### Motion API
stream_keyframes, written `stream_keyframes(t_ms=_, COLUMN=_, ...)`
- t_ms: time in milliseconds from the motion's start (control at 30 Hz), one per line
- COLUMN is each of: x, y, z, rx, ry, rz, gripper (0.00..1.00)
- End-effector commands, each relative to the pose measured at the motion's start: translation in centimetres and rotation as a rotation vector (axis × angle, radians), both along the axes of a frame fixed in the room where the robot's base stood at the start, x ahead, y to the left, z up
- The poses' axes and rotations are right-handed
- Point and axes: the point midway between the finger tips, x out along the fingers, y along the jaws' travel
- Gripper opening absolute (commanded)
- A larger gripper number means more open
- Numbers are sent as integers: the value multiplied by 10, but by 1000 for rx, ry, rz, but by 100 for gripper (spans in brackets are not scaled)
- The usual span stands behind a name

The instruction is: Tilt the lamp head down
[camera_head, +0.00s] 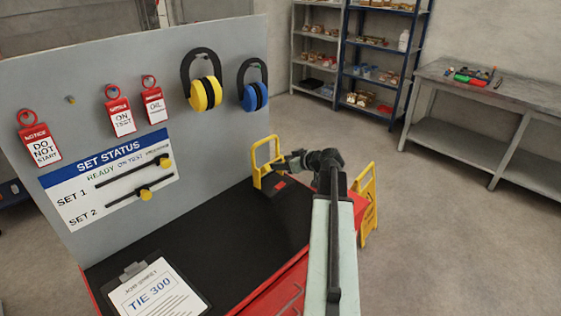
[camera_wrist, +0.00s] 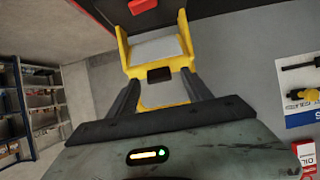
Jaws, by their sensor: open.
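The lamp appears to be the yellow-framed object (camera_head: 265,158) at the far end of the black bench top in the head view. In the wrist view its yellow frame (camera_wrist: 123,52) surrounds a pale grey panel (camera_wrist: 158,47), with a small dark block at the near edge. My gripper (camera_wrist: 159,78) is open, its two dark fingers apart on either side of that block and the yellow part below it. I cannot tell whether they touch it. In the head view my gripper (camera_head: 287,162) is beside the yellow frame, partly covering it. The exact lamp head tilt is unclear.
A grey panel (camera_head: 228,100) with red tags and yellow and blue ear defenders (camera_head: 255,95) stands behind the black bench top (camera_head: 215,235). A clipboard (camera_head: 155,290) lies in front. A yellow floor sign (camera_head: 368,205) stands right of the bench. Open floor lies beyond.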

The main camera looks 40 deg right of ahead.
Motion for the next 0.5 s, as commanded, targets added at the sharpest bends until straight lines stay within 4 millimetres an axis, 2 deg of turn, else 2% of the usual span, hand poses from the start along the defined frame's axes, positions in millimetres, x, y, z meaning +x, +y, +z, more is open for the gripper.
stream_keyframes(t_ms=33, x=-9, y=1, z=9, rx=0, ry=0, rz=-2, gripper=58)
stream_keyframes(t_ms=267, x=-48, y=-2, z=30, rx=0, ry=-1, rz=-1, gripper=58)
stream_keyframes(t_ms=500, x=-55, y=-3, z=30, rx=0, ry=-1, rz=1, gripper=58)
